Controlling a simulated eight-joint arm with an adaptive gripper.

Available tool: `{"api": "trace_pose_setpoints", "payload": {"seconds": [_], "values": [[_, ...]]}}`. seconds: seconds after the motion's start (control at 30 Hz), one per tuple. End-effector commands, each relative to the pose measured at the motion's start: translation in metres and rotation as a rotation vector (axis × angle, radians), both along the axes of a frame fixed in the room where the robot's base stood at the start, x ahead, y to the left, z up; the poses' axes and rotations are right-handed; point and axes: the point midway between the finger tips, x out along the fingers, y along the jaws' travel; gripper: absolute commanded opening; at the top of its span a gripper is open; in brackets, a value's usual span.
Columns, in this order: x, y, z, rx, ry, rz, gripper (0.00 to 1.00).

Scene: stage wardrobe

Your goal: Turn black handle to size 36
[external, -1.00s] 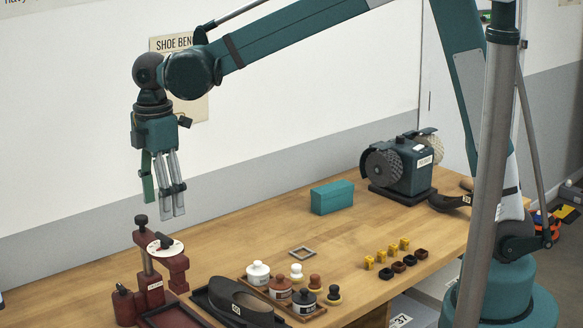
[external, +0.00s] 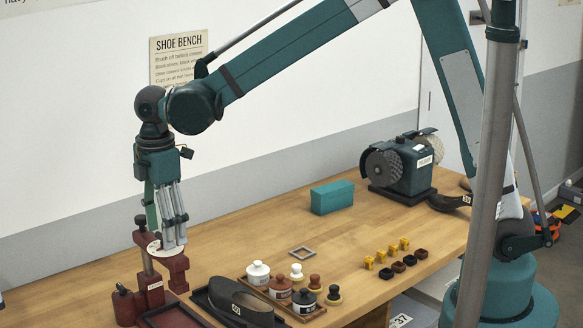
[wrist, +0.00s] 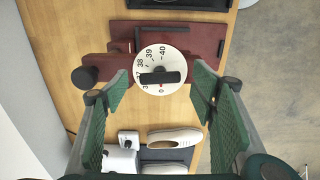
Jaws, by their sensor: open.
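The black handle (wrist: 160,78) is a short bar across the white numbered dial (wrist: 159,56) in the wrist view. The marks 38, 39 and 40 can be read; other numbers are partly hidden, and I cannot tell which size is set. The dial sits on the dark red stretcher (external: 152,268) at the bench's left end in the external view. My gripper (external: 174,246) points down just over the dial. In the wrist view its green-padded fingers (wrist: 169,94) are wide apart, one on each side of the handle, with nothing between them touching.
A dark shoe (external: 240,302) and a tray of pots and brushes lie right of the stretcher. A teal box (external: 332,197) and a brushing machine (external: 404,165) stand farther right.

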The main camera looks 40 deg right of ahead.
Motion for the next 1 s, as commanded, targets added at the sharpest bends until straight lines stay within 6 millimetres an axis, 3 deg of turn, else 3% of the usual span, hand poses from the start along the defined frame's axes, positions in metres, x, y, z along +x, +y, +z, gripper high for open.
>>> {"api": "trace_pose_setpoints", "payload": {"seconds": [0.37,0.57,1.0], "values": [[-0.0001,-0.0001,-0.0034,0.0,0.0,0.0,0.55],[-0.0001,-0.0001,-0.0033,0.0,0.0,0.0,0.3],[-0.0001,-0.0001,-0.0039,0.0,0.0,-0.051,0.3]]}}
